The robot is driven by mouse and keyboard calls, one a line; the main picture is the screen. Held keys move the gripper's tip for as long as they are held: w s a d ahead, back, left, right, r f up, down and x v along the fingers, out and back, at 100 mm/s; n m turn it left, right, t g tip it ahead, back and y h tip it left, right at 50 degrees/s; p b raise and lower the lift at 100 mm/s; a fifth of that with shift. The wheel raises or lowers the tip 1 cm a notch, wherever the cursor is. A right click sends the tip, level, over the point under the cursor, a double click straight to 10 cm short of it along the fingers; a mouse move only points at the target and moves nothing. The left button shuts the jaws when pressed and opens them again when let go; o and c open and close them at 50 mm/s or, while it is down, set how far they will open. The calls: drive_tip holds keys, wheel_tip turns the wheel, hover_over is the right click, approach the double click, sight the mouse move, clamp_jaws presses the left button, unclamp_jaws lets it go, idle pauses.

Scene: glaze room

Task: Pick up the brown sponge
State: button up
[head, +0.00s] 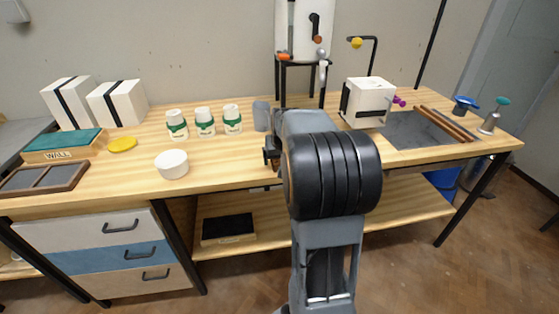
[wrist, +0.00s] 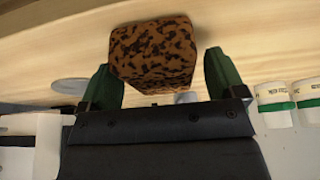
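The brown sponge (wrist: 152,50), a block with dark speckles, shows in the wrist view between the two green fingers of my gripper (wrist: 163,80). The fingers are spread, one on each side of it. A narrow strip of wood shows between the sponge and the right finger; the left finger is very close to it or touching. My gripper looks open around the sponge. In the head view my own arm hides the sponge and most of my gripper; only a dark part of it (head: 271,156) shows near the table's front edge.
Several white jars with green bands (head: 204,122) and a grey cup (head: 261,116) stand left of my arm. A white bowl (head: 172,164) is nearer the front edge. A white box (head: 368,102) stands to the right. Bare wood (head: 225,165) lies between bowl and arm.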

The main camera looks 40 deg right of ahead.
drive_tip(key=c, duration=0.8)
drive_tip(key=shift+r, duration=0.15)
drive_tip(key=shift+c, duration=0.2)
drive_tip(key=shift+r, duration=0.6)
drive_tip(key=s+r+p, duration=0.2)
drive_tip(key=s+r, duration=0.9)
drive_tip(key=s, duration=0.3)
drive_tip(key=shift+r+p, duration=0.25)
drive_tip(key=shift+p, duration=0.05)
drive_tip(key=shift+d, duration=0.1)
